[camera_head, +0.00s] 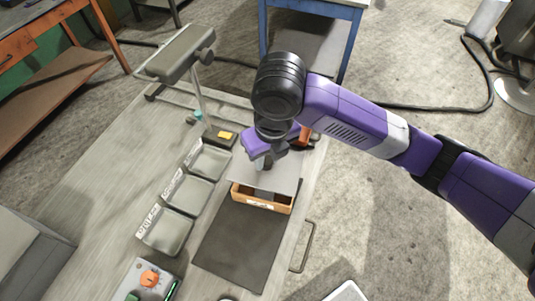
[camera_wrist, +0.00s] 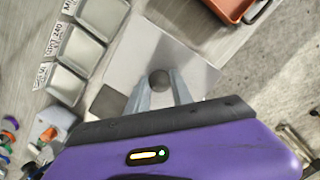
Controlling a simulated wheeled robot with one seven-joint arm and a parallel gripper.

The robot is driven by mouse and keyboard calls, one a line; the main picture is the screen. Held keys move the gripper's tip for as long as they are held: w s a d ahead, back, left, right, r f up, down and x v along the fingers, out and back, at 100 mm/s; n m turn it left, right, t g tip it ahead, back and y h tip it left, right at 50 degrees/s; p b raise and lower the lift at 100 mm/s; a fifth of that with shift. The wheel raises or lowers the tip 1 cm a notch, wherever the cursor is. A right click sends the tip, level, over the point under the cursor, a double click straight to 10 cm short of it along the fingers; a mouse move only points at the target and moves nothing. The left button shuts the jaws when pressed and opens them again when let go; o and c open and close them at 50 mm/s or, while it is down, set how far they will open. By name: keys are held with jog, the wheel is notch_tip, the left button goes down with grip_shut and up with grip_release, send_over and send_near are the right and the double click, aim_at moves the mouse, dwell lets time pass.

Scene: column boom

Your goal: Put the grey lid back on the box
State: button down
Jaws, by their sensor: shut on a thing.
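The grey lid (camera_head: 284,183) is a flat square plate with a round dark knob (camera_wrist: 159,80). My gripper (camera_wrist: 160,96) is shut on the knob, one finger on each side. In the head view, my gripper (camera_head: 264,163) is over the middle of the lid. The wooden box (camera_head: 283,208), orange-brown with a white label on its front, is under the lid's near edge. Its front wall and part of its inside show, and the lid covers the rest. I cannot tell whether the lid touches the rim. In the wrist view, the lid (camera_wrist: 197,68) hides the box.
Three grey labelled trays (camera_head: 165,231) stand in a row left of the box. A dark mat (camera_head: 235,255) lies bare in front of it. An orange-red bin (camera_wrist: 232,9) is on the far right. A lamp (camera_head: 180,52) stands at the back left of the workbench.

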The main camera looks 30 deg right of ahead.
aim_at(267, 171)
notch_tip(267, 171, down, 4)
jog(key=shift+r+b, duration=0.25)
jog(key=shift+b, duration=0.7)
jog(key=shift+a+f+b, duration=0.1)
jog(key=shift+f+b, duration=0.7)
jog(key=shift+b, duration=0.05)
jog(key=shift+f+b, duration=0.55)
jog(key=shift+b, duration=0.6)
dwell(1.1)
dwell(0.3)
jog(key=c, duration=1)
grip_release()
jog(key=shift+c, duration=0.2)
jog(key=o, duration=0.5)
jog(key=shift+r, duration=0.1)
